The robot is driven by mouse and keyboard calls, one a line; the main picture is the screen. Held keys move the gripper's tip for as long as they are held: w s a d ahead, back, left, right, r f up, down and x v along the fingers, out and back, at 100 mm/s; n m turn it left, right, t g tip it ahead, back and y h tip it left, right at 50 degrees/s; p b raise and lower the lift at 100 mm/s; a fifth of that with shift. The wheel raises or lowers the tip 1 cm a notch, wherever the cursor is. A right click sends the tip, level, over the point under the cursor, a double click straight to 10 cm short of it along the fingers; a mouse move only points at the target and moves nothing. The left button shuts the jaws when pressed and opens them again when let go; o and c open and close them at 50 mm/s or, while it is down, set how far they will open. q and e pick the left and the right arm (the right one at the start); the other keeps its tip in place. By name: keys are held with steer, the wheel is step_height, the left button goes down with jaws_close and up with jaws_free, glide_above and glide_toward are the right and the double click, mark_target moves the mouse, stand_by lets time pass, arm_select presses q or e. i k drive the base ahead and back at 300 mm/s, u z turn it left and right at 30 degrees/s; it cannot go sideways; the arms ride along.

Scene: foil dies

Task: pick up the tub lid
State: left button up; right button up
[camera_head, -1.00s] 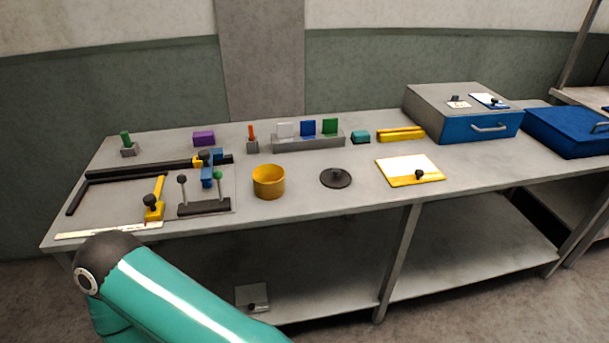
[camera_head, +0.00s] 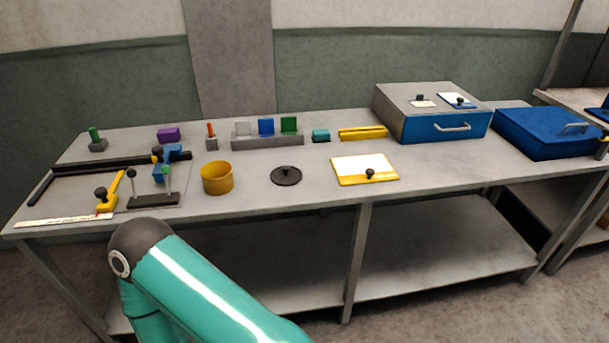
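The tub lid is most likely the dark round disc with a knob (camera_head: 286,176), lying flat on the grey workbench (camera_head: 310,197). An open yellow tub (camera_head: 217,179) stands just left of it, apart from it. A teal arm link of mine fills the lower middle of the head view, below the bench's front edge. Neither of my grippers is in view, so their state does not show.
A yellow-edged board with a black knob (camera_head: 365,170) lies right of the lid. A rack of coloured plates (camera_head: 268,140) stands behind it. A grey box with a blue drawer (camera_head: 432,115) is at the back right. Clear bench surrounds the lid.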

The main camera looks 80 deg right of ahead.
mark_target(283, 176)
steer(key=z, duration=0.7)
steer(key=i, duration=0.45)
steer(key=z, duration=1.1)
steer(key=k, duration=0.5)
steer(key=z, duration=0.2)
steer(key=i, duration=0.5)
steer(key=u, duration=0.3)
steer(key=k, duration=0.45)
steer(key=z, duration=0.25)
